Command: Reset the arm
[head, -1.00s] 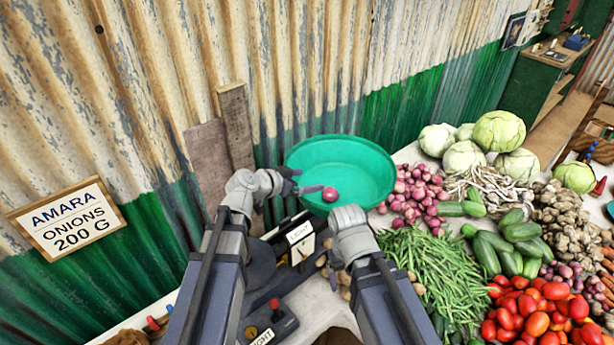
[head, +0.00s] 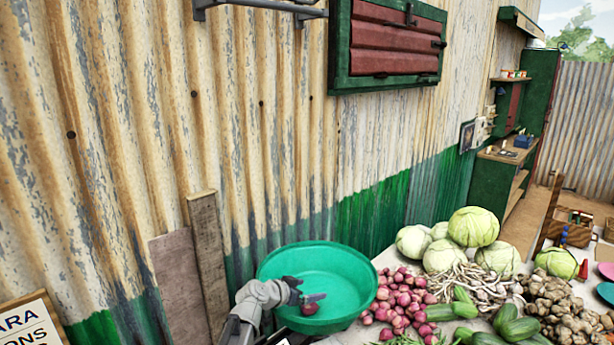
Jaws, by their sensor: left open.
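My left gripper (head: 306,291) is in the lower middle of the head view, its arm coming in from the bottom. It is open, with its dark fingers over the inside of a round green bowl (head: 352,262). A red onion (head: 309,308) shows in the bowl, just below the fingers and partly covered by them. I cannot tell whether a finger touches it. My right gripper is out of view.
Red onions (head: 405,300), cabbages (head: 473,227), cucumbers (head: 520,329) and ginger-like roots (head: 556,305) crowd the table right of the bowl. A corrugated wall (head: 270,130) stands close behind. Two wooden boards (head: 208,250) lean there. A sign (head: 32,328) is cut off at lower left.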

